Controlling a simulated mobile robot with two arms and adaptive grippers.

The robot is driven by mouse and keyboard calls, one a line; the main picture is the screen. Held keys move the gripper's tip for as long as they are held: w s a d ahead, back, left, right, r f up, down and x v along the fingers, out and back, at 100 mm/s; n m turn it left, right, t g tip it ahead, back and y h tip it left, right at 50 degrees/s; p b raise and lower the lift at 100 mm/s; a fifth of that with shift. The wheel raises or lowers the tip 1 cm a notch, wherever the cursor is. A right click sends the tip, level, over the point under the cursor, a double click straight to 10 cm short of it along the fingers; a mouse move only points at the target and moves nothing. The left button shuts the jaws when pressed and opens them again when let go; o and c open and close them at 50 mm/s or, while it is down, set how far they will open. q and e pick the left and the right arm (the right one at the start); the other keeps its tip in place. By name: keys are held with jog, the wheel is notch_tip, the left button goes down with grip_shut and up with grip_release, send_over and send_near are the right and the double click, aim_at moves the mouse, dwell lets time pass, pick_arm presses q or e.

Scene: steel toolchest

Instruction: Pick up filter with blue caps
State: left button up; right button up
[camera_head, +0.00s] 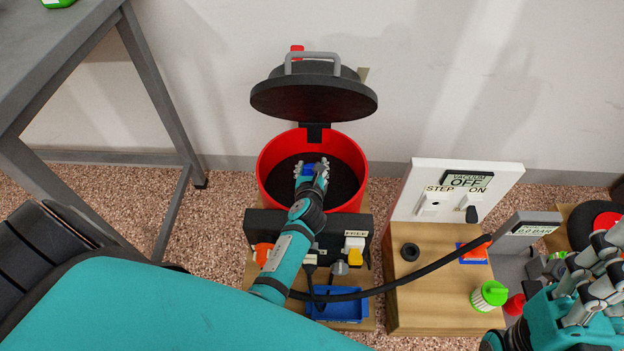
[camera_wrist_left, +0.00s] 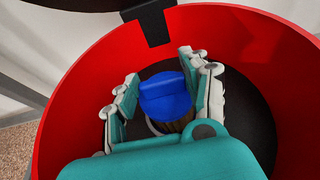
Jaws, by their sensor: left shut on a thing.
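The filter with blue caps (camera_wrist_left: 165,95) is inside the round red container (camera_wrist_left: 62,112). Its blue cap faces up, and part of its brownish body shows below the cap in the left wrist view. In the head view only a bit of blue (camera_head: 309,168) shows between the fingers. My left gripper (camera_head: 311,167) reaches down into the container and is shut on the filter, with fingers on both sides of it. The filter's lower end is hidden. My right gripper (camera_head: 602,278) is at the right edge, away from the container; its fingertips are partly cut off.
The container's black lid (camera_head: 314,97) stands open behind it. A grey table (camera_head: 60,60) is at the left. A wooden stand (camera_head: 430,300) with a vacuum panel marked OFF (camera_head: 466,181), a black hose (camera_head: 390,284) and a green-capped jar (camera_head: 489,296) is to the right.

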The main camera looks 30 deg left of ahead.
pick_arm(q)
jog(key=shift+f, duration=0.1)
grip_shut()
